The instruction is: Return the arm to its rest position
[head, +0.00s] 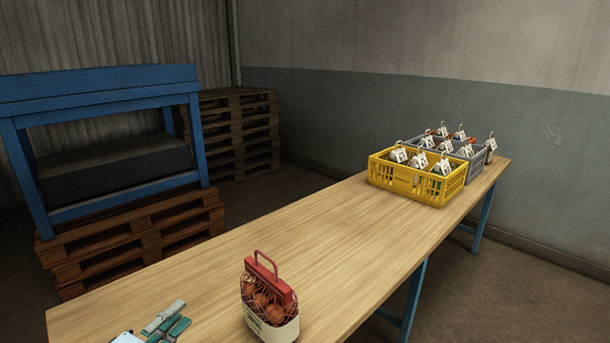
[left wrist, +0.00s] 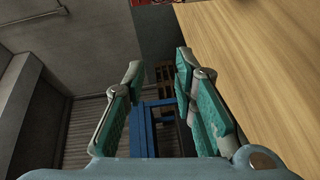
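My left gripper (head: 166,323) is at the bottom left of the head view, by the table's near left edge. In the left wrist view its teal-padded fingers (left wrist: 158,68) stand apart with nothing between them. A net sack (head: 267,305) of reddish-brown round goods, with a red top and handle and a pale label band, stands upright on the table to the right of that gripper, apart from it. A small red strip shows at the top of the left wrist view; I cannot tell what it is. My right gripper is not in view.
A long wooden table (head: 310,238) runs to the far right, its middle clear. At its far end stand a yellow crate (head: 405,183) and grey crates (head: 477,165) holding several tagged sacks. A blue frame (head: 198,140) on wooden pallets (head: 140,240) stands beyond the table's left side.

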